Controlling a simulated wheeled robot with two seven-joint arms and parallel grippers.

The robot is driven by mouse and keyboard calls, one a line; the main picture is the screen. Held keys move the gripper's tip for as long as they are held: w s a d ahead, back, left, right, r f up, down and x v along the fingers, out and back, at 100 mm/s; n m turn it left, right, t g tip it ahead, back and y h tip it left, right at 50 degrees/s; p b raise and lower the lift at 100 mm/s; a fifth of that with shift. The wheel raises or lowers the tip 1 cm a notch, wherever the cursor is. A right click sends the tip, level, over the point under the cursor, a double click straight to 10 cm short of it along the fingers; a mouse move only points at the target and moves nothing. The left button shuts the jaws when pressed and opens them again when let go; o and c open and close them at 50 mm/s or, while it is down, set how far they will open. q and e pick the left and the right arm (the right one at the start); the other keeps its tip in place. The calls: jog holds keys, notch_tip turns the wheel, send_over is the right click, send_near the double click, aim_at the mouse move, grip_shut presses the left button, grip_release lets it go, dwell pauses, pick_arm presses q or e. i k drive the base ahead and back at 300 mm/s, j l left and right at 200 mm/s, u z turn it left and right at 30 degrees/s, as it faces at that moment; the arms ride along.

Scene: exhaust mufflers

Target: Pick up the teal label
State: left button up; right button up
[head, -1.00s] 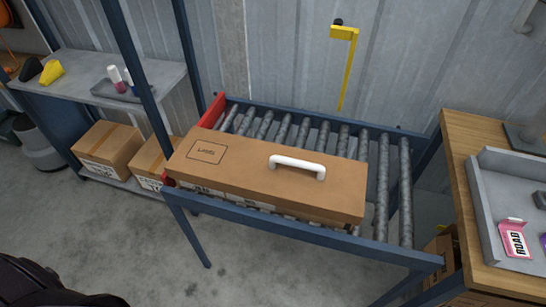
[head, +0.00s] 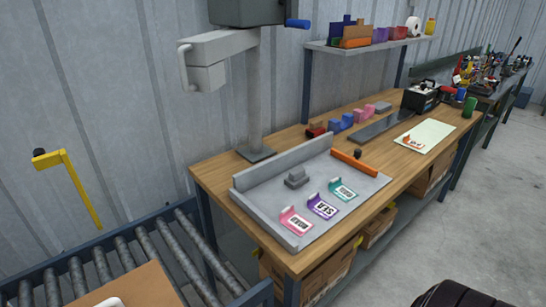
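The teal label (head: 342,189) lies flat in the grey tray (head: 268,222) on the wooden workbench, at the right end of a row of labels. The purple label (head: 322,207) is beside it, and the pink label (head: 295,221) is at the left end of the row. Neither of my grippers shows in the head view.
A small grey block (head: 297,177) stands in the tray behind the labels. An orange bar (head: 350,162) edges its back right. A grey stand (head: 254,110) rises behind. The roller conveyor (head: 120,268) with a cardboard box (head: 142,287) is at the lower left.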

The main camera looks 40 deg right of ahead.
aim_at(336, 186)
jog(key=z, duration=1.8)
jog(key=i+l, duration=0.25)
jog(key=l, duration=0.15)
jog(key=i+l, duration=0.45)
jog(key=l, duration=0.3)
